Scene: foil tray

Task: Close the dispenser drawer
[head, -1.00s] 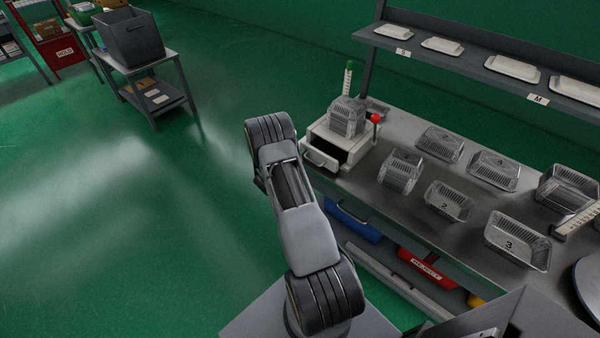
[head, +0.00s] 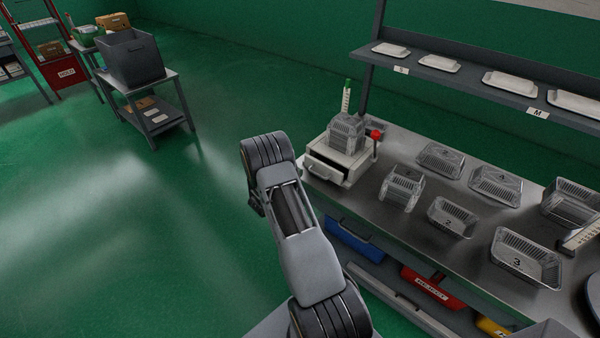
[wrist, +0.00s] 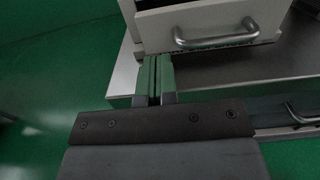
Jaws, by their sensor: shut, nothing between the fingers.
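The off-white dispenser (head: 356,172) stands at the near left corner of the steel bench, with stacked foil trays (head: 347,134) on top. Its drawer (head: 322,172) is partly out, with a dark gap showing behind its front. In the wrist view the drawer front (wrist: 191,18) and its curved metal handle (wrist: 217,41) are at the top. My gripper (wrist: 154,62) is shut and empty, its green fingertips side by side at the bench edge, below and left of the handle. I cannot tell whether they touch the drawer. In the head view my arm hides the gripper.
Several foil trays (head: 452,218) lie on the bench right of the dispenser. A red knob (head: 376,134) stands beside it. Blue (head: 354,240) and red (head: 433,288) bins sit under the bench.

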